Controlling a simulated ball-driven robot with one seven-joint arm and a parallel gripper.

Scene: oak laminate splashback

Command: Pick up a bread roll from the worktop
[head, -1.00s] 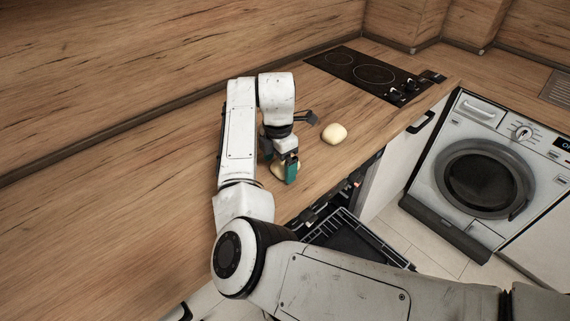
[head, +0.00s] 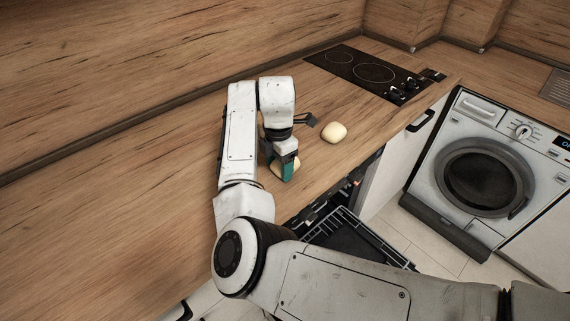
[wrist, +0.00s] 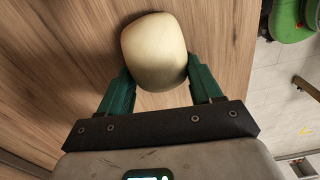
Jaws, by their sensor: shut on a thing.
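A pale bread roll sits between the two green fingers of my gripper (wrist: 160,88) in the wrist view. The held roll (wrist: 154,48) touches both fingers, and the gripper is shut on it. In the head view my gripper (head: 280,168) is low over the worktop (head: 140,180), and the held roll shows only partly behind the fingers. Whether it still touches the worktop I cannot tell. A second pale roll (head: 334,132) lies free on the worktop to the right of my gripper.
A black hob (head: 365,73) is set into the worktop at the back. A pulled-out dark rack (head: 355,238) stands below the front edge, and a washing machine (head: 483,155) is at the right. The worktop left of my arm is clear.

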